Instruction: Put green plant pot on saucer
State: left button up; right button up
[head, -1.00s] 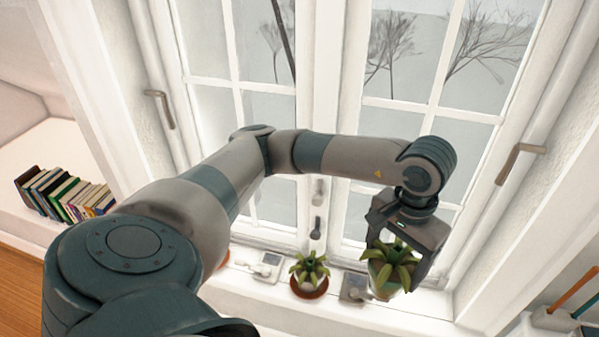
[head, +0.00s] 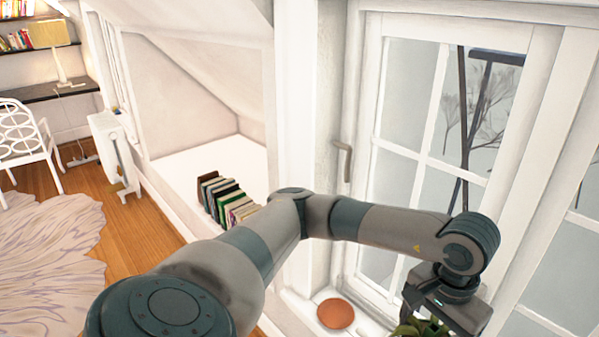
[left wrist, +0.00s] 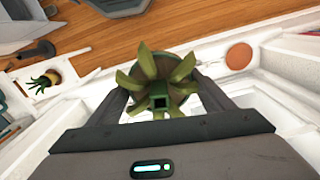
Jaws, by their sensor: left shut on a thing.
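My left gripper (head: 440,320) is shut on the potted plant (head: 420,328), a succulent with pointed green leaves. The plant is cut off by the lower edge of the head view. In the left wrist view the leaves (left wrist: 158,75) hide most of the pot between the fingers (left wrist: 162,97). An empty round terracotta saucer (head: 336,313) lies on the white window sill, to the left of the gripper in the head view. In the left wrist view the saucer (left wrist: 239,56) is to the right of the held plant, apart from it. My right gripper is not in view.
Another potted plant (left wrist: 45,78) stands on the sill at the left of the wrist view. The window (head: 430,150) stands close beside my left arm. A row of books (head: 226,200) lies in the white alcove. A small pale item (head: 370,327) is right of the saucer.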

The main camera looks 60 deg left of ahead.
aim_at(336, 316)
jog(key=u, duration=0.95)
jog(key=i+j, duration=0.4)
jog(key=i, duration=0.1)
